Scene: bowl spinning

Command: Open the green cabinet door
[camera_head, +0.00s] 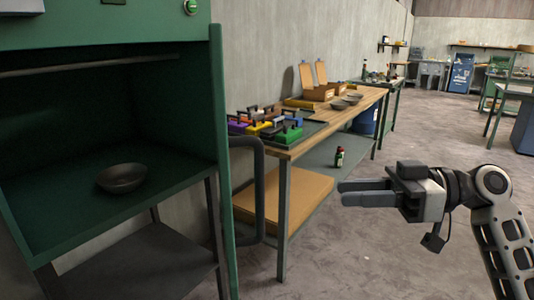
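The green cabinet (95,236) stands at the left with its front uncovered, so its dark inside shows. The green door (222,150) appears nearly edge-on at the cabinet's right side, swung out. A dark bar handle (262,190) is on the door's right face. My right gripper (341,194) is to the right of the handle, clear of it, with its fingers pointing left. Nothing shows between the fingers, but their spacing is too hard to judge from this side. My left gripper is not in view.
A dark bowl (122,178) sits inside the cabinet. A wooden workbench (310,131) with coloured toolboxes (268,122) stands behind the door. A small bottle (339,157) is on its lower shelf. The grey floor (345,255) around my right gripper is clear.

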